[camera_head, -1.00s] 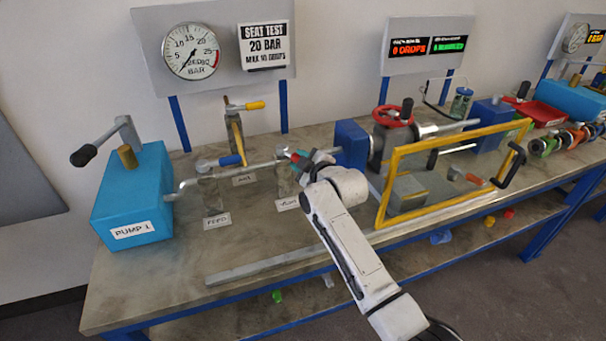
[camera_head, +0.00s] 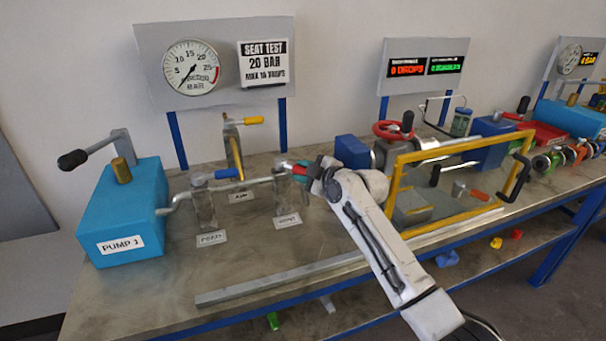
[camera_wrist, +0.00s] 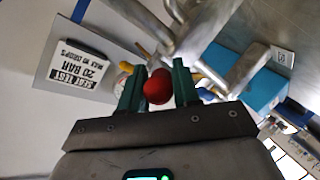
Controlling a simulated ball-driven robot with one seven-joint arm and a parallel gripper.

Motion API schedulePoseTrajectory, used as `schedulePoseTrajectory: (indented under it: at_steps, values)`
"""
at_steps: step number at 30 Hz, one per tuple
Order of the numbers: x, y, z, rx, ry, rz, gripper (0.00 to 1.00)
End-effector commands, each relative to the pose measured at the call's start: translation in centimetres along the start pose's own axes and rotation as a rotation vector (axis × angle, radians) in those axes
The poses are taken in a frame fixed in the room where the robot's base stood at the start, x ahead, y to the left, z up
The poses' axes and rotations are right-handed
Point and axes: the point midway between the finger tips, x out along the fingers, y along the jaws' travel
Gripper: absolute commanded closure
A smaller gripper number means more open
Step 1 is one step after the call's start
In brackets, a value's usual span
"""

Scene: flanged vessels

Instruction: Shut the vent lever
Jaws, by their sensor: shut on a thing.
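The vent lever (camera_wrist: 158,86) shows a round red grip end in the wrist view, between my two green fingers. In the head view the vent post (camera_head: 283,192) stands behind its white label, at the right end of the row of valve posts. My gripper (camera_head: 301,169) is at the top right of this post, shut on the red grip; it also shows in the wrist view (camera_wrist: 158,90). Fingers and wrist partly hide the lever in the head view, so its exact angle is hard to tell.
The feed lever (camera_head: 228,174) has a blue grip and the air lever (camera_head: 253,120) a yellow one, both left of my gripper. The blue pump (camera_head: 130,215) stands at far left. A yellow-framed guard (camera_head: 391,186) stands close right of my arm. The front bench is mostly clear.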

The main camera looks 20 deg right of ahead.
Motion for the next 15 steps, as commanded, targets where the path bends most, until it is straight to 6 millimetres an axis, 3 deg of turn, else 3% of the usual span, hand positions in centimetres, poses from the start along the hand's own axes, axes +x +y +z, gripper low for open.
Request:
schedulePoseTrajectory:
  at_steps: [4,5,6,11,15]
  values:
    - [-0.02,0.06,0.01,0.002,-0.001,0.001,1.00]
    - [-0.01,0.05,0.01,0.002,-0.001,0.001,0.68]
    - [-0.01,0.06,0.01,0.002,-0.001,0.001,0.64]
    - [-0.01,0.04,0.01,0.001,-0.001,0.001,0.49]
    - [0.00,0.03,0.01,0.001,-0.001,0.001,0.48]
